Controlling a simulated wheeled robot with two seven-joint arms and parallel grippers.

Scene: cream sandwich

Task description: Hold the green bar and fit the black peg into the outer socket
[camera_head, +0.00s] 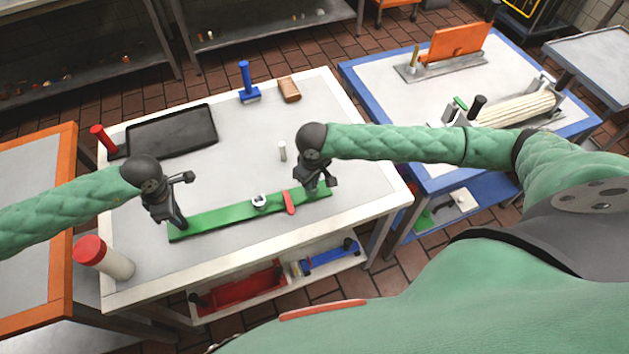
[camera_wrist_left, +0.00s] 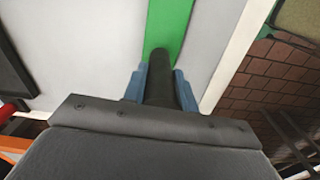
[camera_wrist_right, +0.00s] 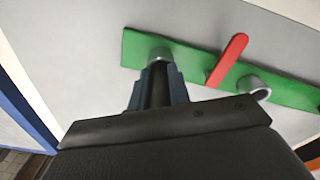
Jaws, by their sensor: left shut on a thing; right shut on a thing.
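The green bar (camera_head: 225,217) lies along the front of the white table. My left gripper (camera_head: 178,217) is shut on a black upright handle (camera_wrist_left: 163,85) at the bar's left end. My right gripper (camera_head: 318,187) is shut on the black peg (camera_wrist_right: 157,88) over the bar's right end. In the right wrist view, the peg's far end meets the grey ring of the outer socket (camera_wrist_right: 160,52); I cannot tell whether it is inside. The inner socket (camera_wrist_right: 258,89) is empty. A red strip (camera_wrist_right: 228,58) lies across the bar between the sockets.
A small pale cylinder (camera_head: 283,151) stands behind the bar. A black tray (camera_head: 172,132), a blue-handled tool (camera_head: 247,85) and a brown block (camera_head: 289,90) are further back.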

